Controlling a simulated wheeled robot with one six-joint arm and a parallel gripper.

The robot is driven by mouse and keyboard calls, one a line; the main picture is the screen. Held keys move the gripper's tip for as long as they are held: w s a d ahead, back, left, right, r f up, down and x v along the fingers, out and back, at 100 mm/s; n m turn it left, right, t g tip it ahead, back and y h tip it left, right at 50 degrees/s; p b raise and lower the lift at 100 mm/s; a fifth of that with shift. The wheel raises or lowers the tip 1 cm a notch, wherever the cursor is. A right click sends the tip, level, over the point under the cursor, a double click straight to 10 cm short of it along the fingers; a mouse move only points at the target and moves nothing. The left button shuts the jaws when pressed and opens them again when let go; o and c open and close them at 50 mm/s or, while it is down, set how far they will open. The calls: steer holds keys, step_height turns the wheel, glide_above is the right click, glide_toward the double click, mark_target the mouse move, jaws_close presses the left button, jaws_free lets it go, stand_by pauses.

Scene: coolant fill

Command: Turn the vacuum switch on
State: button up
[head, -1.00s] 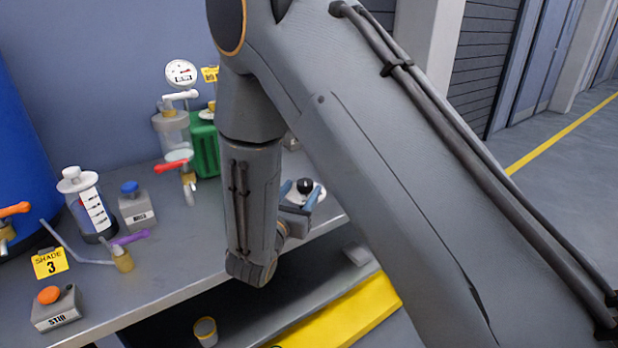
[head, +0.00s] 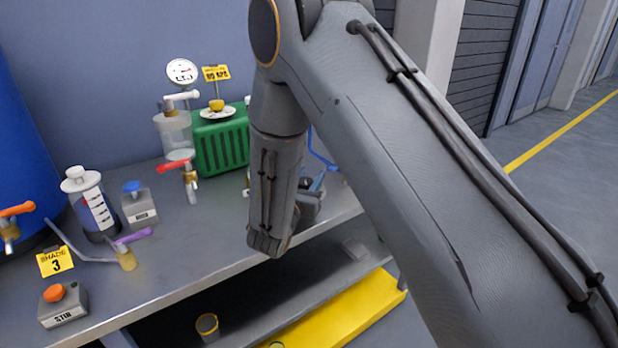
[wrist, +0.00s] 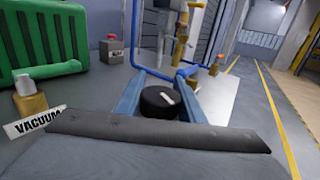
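A round black knob (wrist: 158,101) with a white mark on top is between the two blue fingers of my gripper (wrist: 160,82) in the wrist view. The fingers stand apart on either side of it; whether they touch it I cannot tell. In the head view the knob (head: 305,184) is small and partly hidden by my arm, with a blue finger beside it. A white VACUUM label (wrist: 35,121) shows at the left in the wrist view, below a brass fitting (wrist: 30,98). Which part the label belongs to is unclear. The knob's base is mostly hidden.
A green crate (head: 222,142) stands behind and left of my gripper, with a red-handled valve (head: 175,166) to its left. Blue pipes (wrist: 185,72) rise beyond the fingers. A red-topped box (wrist: 111,48) stands further back. The bench's front edge is close to my gripper.

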steer(key=c, duration=0.4)
steer(key=shift+o, duration=0.2)
steer(key=shift+s+d+m+g+h+b, duration=0.15)
steer(key=shift+m+g+h+b, duration=0.2)
steer(key=shift+m+h, duration=0.25)
steer(key=shift+d+m+g+h+b, duration=0.1)
steer(key=shift+m+g+h+b, duration=0.25)
steer(key=shift+h, duration=0.45)
steer(key=shift+s+d+m+g+h, duration=0.15)
steer(key=shift+d+m+g+h, duration=0.2)
steer(key=shift+m+h, duration=0.3)
steer(key=shift+a, duration=0.1)
steer(key=o, duration=1)
steer(key=shift+o, duration=0.2)
